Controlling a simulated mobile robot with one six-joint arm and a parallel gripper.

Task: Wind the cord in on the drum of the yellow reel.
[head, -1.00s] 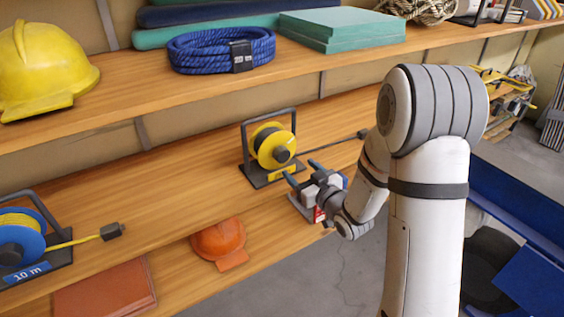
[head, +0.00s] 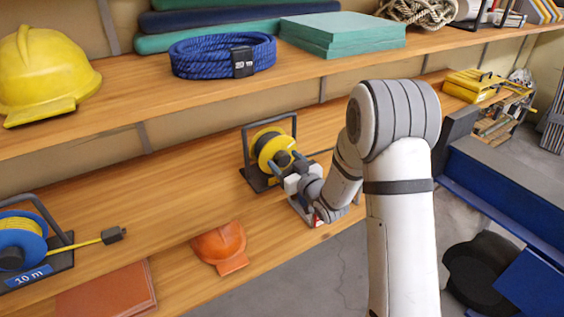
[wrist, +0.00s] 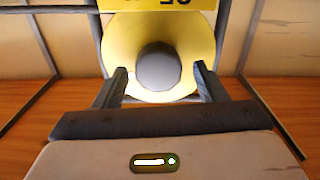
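The yellow reel (head: 268,144) stands on the middle shelf in a dark frame. In the wrist view its yellow drum face (wrist: 124,50) has a dark grey hub (wrist: 158,67) at the centre. My gripper (head: 286,163) is in front of the reel. In the wrist view my gripper (wrist: 165,80) is open, with one finger to each side of the hub's lower part and a gap on both sides. Most of the reel's cord is hidden behind my arm in the head view.
A blue reel (head: 20,237) with yellow cord stands at the left of the same shelf. A blue rope coil (head: 222,54) and a yellow helmet (head: 45,72) are on the upper shelf. The shelf left of the yellow reel is clear.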

